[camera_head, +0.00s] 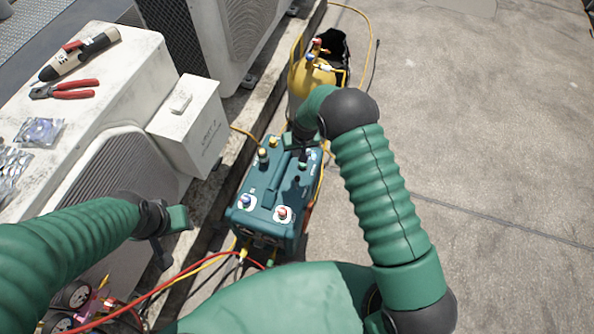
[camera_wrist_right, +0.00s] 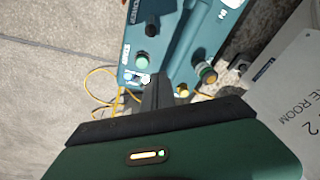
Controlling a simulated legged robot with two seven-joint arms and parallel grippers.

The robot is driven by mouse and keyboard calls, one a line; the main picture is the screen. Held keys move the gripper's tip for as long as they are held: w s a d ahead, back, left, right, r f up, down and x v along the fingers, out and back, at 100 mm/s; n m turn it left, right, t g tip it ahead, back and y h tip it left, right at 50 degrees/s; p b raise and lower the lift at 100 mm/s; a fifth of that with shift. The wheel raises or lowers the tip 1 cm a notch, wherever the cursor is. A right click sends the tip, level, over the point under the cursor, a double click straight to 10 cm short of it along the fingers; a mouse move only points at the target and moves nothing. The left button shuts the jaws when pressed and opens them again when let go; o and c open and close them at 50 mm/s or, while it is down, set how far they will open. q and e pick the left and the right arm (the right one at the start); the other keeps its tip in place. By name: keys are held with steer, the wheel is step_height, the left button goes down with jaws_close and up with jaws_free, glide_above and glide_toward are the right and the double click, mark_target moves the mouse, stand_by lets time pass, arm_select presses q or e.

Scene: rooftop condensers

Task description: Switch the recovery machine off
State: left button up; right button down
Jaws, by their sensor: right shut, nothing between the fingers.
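The recovery machine (camera_head: 265,188) is a teal box with a top handle, standing on the roof floor. A blue knob (camera_head: 246,201) and a red knob (camera_head: 282,213) sit at its near end. My right gripper (camera_head: 300,141) is over its far end, partly hidden by my arm. In the right wrist view my right gripper (camera_wrist_right: 158,92) is shut and empty, its tips beside a small pale switch-like part (camera_wrist_right: 143,78) on the machine (camera_wrist_right: 190,45). I cannot tell if they touch. My left gripper (camera_head: 178,218) hangs left of the machine; its jaws are unclear.
A yellow cylinder (camera_head: 308,77) with hoses stands beyond the machine. A white condenser with a box (camera_head: 190,125) is on the left, carrying red pliers (camera_head: 68,90) and other tools. Red and yellow hoses run at the bottom left. The concrete on the right is clear.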

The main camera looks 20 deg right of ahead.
mark_target(297, 183)
steer(key=b+x, duration=0.5)
steer(key=x, duration=0.5)
steer(key=shift+s+f, duration=0.1)
steer(key=shift+f, duration=0.2)
steer(key=s, duration=0.1)
steer(key=s+r, duration=0.1)
steer(key=shift+s, duration=0.9)
steer(key=shift+r, duration=0.1)
